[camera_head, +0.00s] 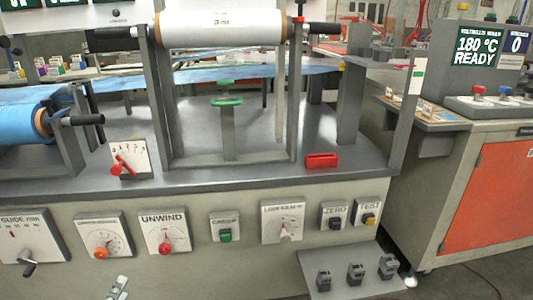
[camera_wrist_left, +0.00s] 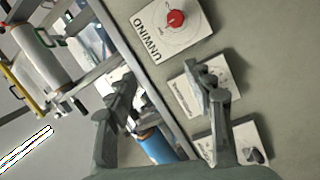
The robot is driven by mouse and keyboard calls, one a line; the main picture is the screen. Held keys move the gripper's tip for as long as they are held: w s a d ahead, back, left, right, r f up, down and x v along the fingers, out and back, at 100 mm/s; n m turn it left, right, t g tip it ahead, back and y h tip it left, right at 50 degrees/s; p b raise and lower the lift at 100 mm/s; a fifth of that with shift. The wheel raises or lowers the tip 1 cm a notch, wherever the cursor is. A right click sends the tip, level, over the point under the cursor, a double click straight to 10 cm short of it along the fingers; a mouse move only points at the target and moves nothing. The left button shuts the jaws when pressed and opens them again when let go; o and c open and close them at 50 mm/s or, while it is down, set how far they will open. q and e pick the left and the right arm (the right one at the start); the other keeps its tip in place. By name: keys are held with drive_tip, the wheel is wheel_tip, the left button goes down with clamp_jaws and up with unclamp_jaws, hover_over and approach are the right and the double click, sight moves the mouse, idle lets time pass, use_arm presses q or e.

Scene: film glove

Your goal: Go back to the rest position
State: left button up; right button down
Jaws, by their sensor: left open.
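My left gripper (camera_head: 118,288) shows only as a small grey piece at the bottom edge of the head view, low in front of the machine's control face. In the left wrist view my left gripper (camera_wrist_left: 165,92) has its two fingers wide apart with nothing between them. The dial plate left of UNWIND lies partly behind one finger. The UNWIND dial (camera_head: 165,232) with its red knob is clear of the gripper; it also shows in the left wrist view (camera_wrist_left: 170,28). My right gripper is in neither view.
A machine bench (camera_head: 260,172) carries a white film roll (camera_head: 222,27), a blue roll (camera_head: 17,125) and a red block (camera_head: 321,160). A low shelf (camera_head: 318,262) with small dark blocks juts out at front right. An orange-doored cabinet (camera_head: 490,195) stands right. Floor shows between them.

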use_arm(q)
drive_tip(key=s+d+f+m+g+h, duration=0.25)
drive_tip(key=d+f+m+g, duration=0.5)
drive_tip(key=m, duration=0.55)
drive_tip(key=s+a+r+m+g+y, duration=0.55)
drive_tip(key=s+a+g+y, duration=0.2)
drive_tip(key=s, duration=0.35)
drive_tip(key=s+d+f+n+h, duration=0.25)
drive_tip(key=d+f, duration=0.25)
drive_tip(key=d, duration=0.6)
wheel_tip(320, 180, down, 6)
drive_tip(key=w+h+p, duration=0.1)
drive_tip(key=p, duration=0.2)
drive_tip(key=shift+g, duration=0.3)
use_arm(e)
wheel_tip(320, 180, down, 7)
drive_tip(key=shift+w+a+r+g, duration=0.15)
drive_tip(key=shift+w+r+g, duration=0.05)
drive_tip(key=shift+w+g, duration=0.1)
